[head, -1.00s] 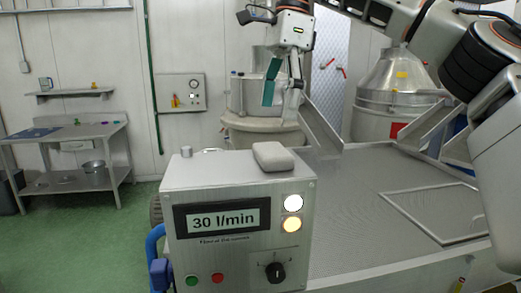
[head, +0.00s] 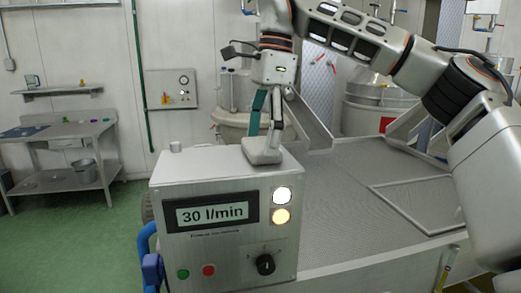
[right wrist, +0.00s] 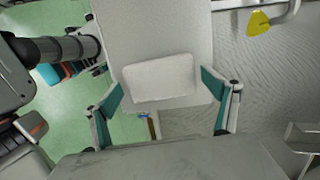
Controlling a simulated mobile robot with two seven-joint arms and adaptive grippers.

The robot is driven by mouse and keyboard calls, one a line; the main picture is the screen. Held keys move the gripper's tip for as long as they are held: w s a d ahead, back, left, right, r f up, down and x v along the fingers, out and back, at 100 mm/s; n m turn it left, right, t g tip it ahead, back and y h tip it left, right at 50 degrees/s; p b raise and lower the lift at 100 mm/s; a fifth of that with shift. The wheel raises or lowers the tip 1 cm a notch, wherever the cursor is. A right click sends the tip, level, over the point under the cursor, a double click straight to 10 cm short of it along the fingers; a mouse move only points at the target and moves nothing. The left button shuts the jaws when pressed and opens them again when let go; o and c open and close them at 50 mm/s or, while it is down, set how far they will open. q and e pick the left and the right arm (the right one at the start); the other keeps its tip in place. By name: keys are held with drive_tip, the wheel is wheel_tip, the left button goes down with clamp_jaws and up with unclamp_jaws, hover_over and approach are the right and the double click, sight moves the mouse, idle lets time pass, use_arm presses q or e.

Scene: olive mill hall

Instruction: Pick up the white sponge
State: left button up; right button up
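The white sponge (head: 262,153) lies flat on top of a grey control box (head: 175,168), near its back right corner. My right gripper (head: 264,136) points down over the sponge, its fingertips at the sponge's height or just above it. In the right wrist view the sponge (right wrist: 160,78) shows between the two teal-padded fingers of my right gripper (right wrist: 163,90). The fingers are apart, with a narrow gap seeming to show on each side of the sponge; contact is unclear. My left gripper is in neither view.
The box front has a "30 l/min" display (head: 211,214), lamps and a black knob (head: 265,265). A perforated metal deck (head: 340,200) lies to the right, with a chute (head: 311,122) behind.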

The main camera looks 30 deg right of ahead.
sight(262, 143)
drive_tip(key=c, duration=0.4)
wheel_tip(262, 143, up, 10)
idle(0.5)
drive_tip(key=shift+o, duration=0.6)
drive_tip(key=shift+c, duration=0.9)
drive_tip(key=shift+s, duration=0.1)
